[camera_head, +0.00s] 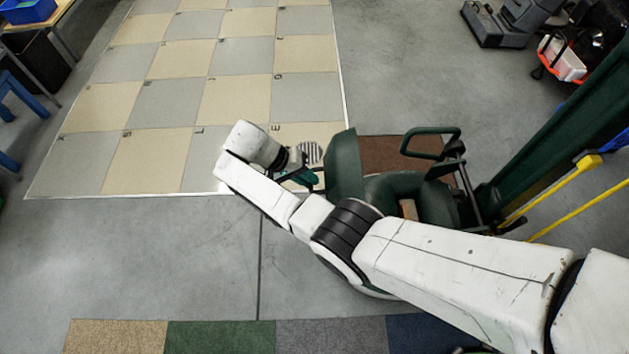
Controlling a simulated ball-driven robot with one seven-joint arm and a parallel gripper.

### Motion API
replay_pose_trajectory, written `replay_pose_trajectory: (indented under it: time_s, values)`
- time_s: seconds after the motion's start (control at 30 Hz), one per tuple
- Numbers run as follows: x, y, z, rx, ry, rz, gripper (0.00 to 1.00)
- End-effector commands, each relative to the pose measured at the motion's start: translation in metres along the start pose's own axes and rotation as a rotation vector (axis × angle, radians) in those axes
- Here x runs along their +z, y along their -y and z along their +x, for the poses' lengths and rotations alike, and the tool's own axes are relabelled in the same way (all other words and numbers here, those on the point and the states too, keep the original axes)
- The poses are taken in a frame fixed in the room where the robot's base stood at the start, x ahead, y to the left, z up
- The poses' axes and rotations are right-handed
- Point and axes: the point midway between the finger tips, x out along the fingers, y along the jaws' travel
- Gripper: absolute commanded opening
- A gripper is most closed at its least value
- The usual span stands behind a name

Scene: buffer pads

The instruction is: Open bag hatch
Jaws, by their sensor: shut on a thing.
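A dark green machine with a rounded body (437,205) stands on the floor right of the centre. An upright green panel (345,166), which looks like the bag hatch, stands at its left side, apart at the top from the rounded body. My gripper (308,178) is at the left side of this panel, low down, and is shut on it. The fingertips are small and partly hidden, so the exact grip point is unclear. My white arm reaches in from the lower right and covers the lower part of the machine.
A green post (560,135) and yellow bars (550,190) stand to the right. Checkered floor tiles (150,105) lie upper left. The grey floor at left is clear.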

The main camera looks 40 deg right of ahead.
Motion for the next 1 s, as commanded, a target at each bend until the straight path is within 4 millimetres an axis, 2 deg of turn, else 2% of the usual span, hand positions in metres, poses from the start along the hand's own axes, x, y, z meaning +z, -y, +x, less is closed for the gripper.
replay_pose_trajectory:
  time_s: [0.03, 0.3, 0.93, 0.97, 1.0]
  values:
    - [0.003, 0.01, 0.003, 0.018, 0.003, -0.004, 0.0]
    - [0.002, 0.022, 0.001, 0.076, 0.001, -0.003, 0.0]
    - [0.004, 0.025, 0.003, 0.1, 0.009, -0.004, 0.0]
    - [0.004, 0.025, 0.004, 0.1, 0.009, -0.004, 0.16]
    - [0.004, 0.025, 0.003, 0.1, 0.009, -0.004, 0.2]
